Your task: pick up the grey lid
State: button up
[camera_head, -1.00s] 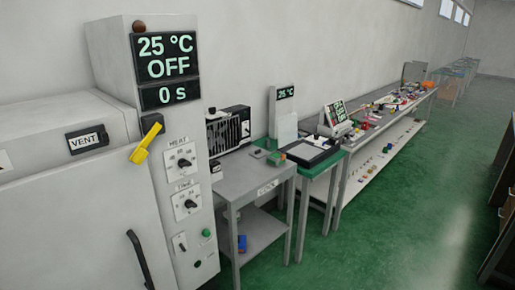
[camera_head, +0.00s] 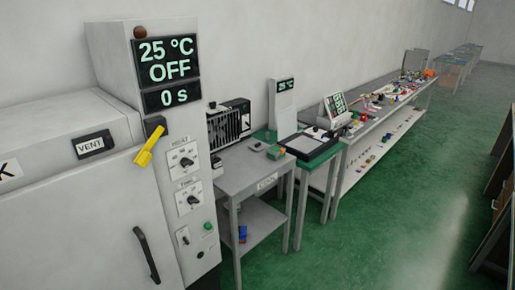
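I cannot make out the grey lid for certain in the head view. A small grey item (camera_head: 256,146) lies on top of the grey cart (camera_head: 240,173), beside a small green and reddish block (camera_head: 276,152); it is too small to tell whether it is a lid. My gripper is not in view.
A large pale oven (camera_head: 75,215) with a dark door handle (camera_head: 146,254) and a yellow lever (camera_head: 151,146) fills the left. A black-fronted device (camera_head: 229,124) stands behind the cart. A long cluttered bench (camera_head: 385,120) runs back. Green floor (camera_head: 390,235) is clear at right.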

aim_at(258, 146)
jog(key=z, duration=0.95)
jog(key=i, duration=3.3)
jog(key=u, duration=0.15)
